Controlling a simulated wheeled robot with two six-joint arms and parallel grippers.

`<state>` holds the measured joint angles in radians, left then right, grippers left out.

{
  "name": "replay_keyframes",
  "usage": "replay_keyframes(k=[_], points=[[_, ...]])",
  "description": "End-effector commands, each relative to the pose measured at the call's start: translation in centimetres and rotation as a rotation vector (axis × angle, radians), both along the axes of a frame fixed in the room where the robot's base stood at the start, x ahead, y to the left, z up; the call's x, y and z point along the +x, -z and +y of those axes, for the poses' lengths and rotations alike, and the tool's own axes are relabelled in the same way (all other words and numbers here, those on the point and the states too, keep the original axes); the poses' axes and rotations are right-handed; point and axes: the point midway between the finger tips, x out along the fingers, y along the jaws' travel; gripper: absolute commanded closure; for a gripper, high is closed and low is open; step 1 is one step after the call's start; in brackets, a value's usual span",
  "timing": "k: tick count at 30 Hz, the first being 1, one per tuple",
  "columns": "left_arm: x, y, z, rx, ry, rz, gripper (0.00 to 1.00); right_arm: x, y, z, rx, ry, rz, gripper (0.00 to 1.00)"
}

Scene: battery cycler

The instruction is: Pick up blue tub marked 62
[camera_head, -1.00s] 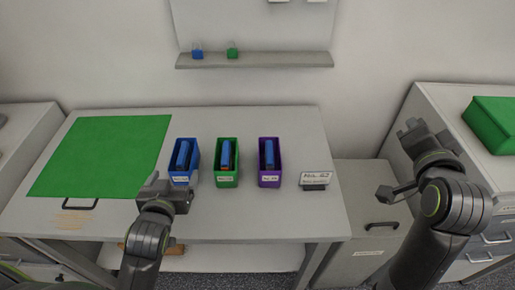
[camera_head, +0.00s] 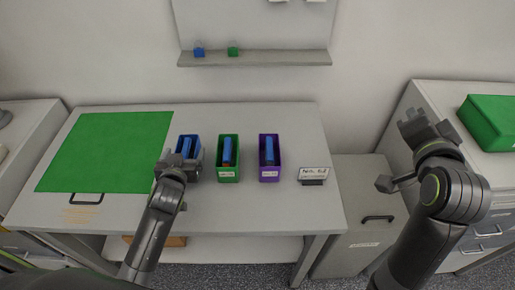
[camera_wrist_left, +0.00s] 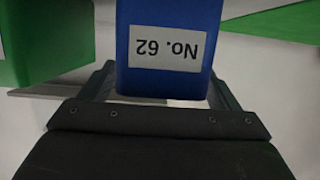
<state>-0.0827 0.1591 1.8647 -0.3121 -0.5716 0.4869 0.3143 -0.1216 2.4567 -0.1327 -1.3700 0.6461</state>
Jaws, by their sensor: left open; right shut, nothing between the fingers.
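The blue tub (camera_head: 188,143) stands on the white table, at the left of a row of three tubs, with a blue cylinder inside. In the left wrist view its label reads "No. 62", upside down, on the tub's front wall (camera_wrist_left: 139,82). My left gripper (camera_head: 178,163) is open at the tub's front and hides its lower part in the head view. In the left wrist view, the fingers of my left gripper (camera_wrist_left: 165,85) lie on either side of the tub's end; I cannot tell if they touch it. My right gripper (camera_head: 400,152) is off to the right, shut and empty.
A green tub (camera_head: 228,174) stands close beside the blue one, then a purple tub (camera_head: 269,175). A "No. 62" sign (camera_head: 312,174) stands further right. A green mat (camera_head: 105,150) lies left on the table. A shelf (camera_head: 270,58) is behind.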

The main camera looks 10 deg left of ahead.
Motion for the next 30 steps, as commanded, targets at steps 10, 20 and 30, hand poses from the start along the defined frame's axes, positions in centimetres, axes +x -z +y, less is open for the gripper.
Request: replay_keyframes(k=[10,20,30], points=[[0.61,0.27,0.15,0.0,0.0,0.001,0.16,0.0,-0.15,0.0,0.0,0.0,0.0,1.0],[0.6,0.25,0.13,0.0,0.0,0.001,0.57,0.0,-0.15,0.0,0.0,0.0,0.0,1.0],[0.68,-0.01,0.09,0.001,0.002,-0.005,0.91,0.0,-0.16,0.0,0.0,0.0,0.0,1.0]])
